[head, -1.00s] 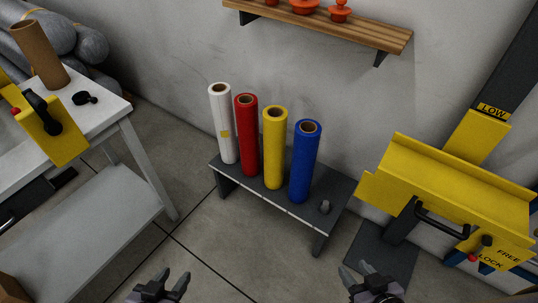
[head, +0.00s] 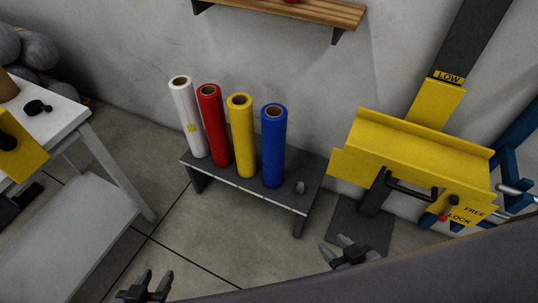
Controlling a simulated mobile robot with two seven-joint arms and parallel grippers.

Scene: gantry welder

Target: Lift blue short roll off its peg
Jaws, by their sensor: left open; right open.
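The blue roll (head: 273,150) stands upright at the right end of a row of rolls on a low dark rack (head: 250,190). Its hollow top end faces up; any peg under it is hidden. A short bare grey peg (head: 299,187) stands on the rack to its right. My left gripper (head: 147,283) is open and empty at the bottom left, well short of the rack. My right gripper (head: 347,247) is open and empty at the lower right, in front of and to the right of the rack. Neither touches a roll.
White (head: 188,120), red (head: 214,128) and yellow (head: 241,138) rolls stand left of the blue one. A yellow machine carriage (head: 415,150) is on the right, a white table (head: 50,135) on the left, a wooden shelf (head: 290,10) above. A dark surface (head: 430,270) covers the lower right.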

